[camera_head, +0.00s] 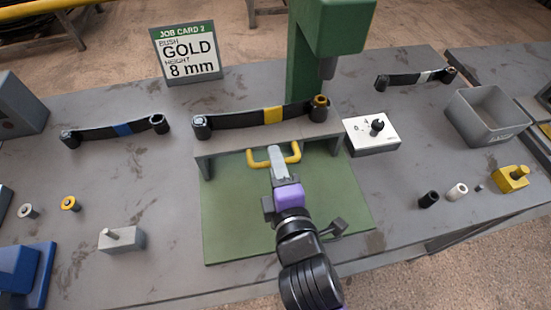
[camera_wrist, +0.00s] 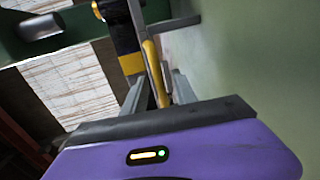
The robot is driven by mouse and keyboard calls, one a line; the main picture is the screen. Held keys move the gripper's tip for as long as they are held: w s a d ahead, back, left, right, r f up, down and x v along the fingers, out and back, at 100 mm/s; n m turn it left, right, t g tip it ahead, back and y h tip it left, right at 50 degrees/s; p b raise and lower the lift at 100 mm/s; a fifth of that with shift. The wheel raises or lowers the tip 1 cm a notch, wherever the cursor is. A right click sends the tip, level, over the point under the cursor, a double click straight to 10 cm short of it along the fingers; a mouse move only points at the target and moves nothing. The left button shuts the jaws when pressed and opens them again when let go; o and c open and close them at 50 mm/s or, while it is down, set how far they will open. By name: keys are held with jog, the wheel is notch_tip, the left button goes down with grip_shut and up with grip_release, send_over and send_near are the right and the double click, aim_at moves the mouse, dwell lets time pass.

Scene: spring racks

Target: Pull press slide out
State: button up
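The press slide (camera_head: 225,146) is a grey plate under the green press (camera_head: 304,75), its front edge above a green mat (camera_head: 235,225). It carries a black spring strip (camera_head: 235,120) with a gold band and a bush at each end. A yellow U-shaped handle (camera_head: 294,158) sticks out of its front. My gripper (camera_head: 276,155) reaches in from the front at the handle's middle. In the wrist view the yellow handle bar (camera_wrist: 156,75) runs between the two fingers (camera_wrist: 160,88). Gaps seem to show beside the bar, so the fingers look open around it.
A job card (camera_head: 188,53) reads gold, 8 mm. A white box with a black knob (camera_head: 372,134) stands right of the slide. A grey bin (camera_head: 487,115) and small bushes (camera_head: 428,200) lie further right. A grey block (camera_head: 121,240) stands left.

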jog(key=shift+w+a+f, duration=0.1)
jog(key=shift+w+a, duration=0.05)
jog(key=shift+w, duration=0.25)
grip_shut()
dwell(1.2)
